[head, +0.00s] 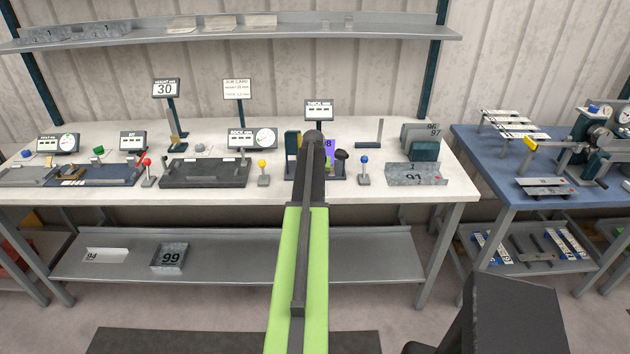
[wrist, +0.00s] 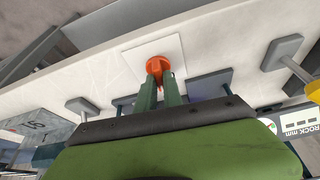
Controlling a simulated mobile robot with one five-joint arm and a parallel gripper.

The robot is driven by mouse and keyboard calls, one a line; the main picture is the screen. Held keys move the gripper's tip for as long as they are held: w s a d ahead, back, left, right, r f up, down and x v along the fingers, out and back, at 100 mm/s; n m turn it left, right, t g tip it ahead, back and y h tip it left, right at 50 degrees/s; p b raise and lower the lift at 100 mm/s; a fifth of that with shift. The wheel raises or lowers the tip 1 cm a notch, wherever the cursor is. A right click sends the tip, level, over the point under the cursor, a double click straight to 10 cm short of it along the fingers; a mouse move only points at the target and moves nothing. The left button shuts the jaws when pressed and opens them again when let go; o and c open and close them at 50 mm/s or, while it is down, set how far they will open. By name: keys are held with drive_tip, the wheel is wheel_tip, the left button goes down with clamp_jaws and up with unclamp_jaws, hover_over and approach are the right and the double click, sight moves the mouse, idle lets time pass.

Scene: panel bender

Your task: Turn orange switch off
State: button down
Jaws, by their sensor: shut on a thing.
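The orange switch (wrist: 157,65) shows in the wrist view as an orange knob on a white square plate (wrist: 170,47). My gripper (wrist: 159,84) has its two green fingers at the knob, shut on it with a narrow gap between them. The fingers cover the lower part of the knob, and I cannot tell which way the switch is set. In the head view my green and dark arm reaches forward to the white bench (head: 450,186), hiding the orange switch and my gripper.
A yellow-knobbed lever (head: 262,164) stands left of my arm and a blue-knobbed lever (head: 364,159) right of it. The THICK display (head: 318,108) is behind. The ROCK display (wrist: 299,124) is at the right in the wrist view. A blue table (head: 480,165) stands at the right.

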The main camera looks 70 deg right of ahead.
drive_tip(key=n+t, duration=0.1)
drive_tip(key=n, duration=0.2)
drive_tip(key=shift+s+n+y, duration=0.15)
drive_tip(key=shift+n+y, duration=0.15)
drive_tip(key=shift+y, duration=0.1)
drive_tip(key=shift+d+n+t+y, duration=0.1)
drive_tip(key=shift+n+t+y, duration=0.4)
drive_tip(key=shift+n, duration=1.2)
drive_tip(key=c, duration=1.5)
unclamp_jaws()
drive_tip(key=p+v, duration=1)
drive_tip(key=v, duration=0.1)
drive_tip(key=p+v, duration=0.6)
drive_tip(key=shift+s+r, duration=0.1)
drive_tip(key=shift+s, duration=0.25)
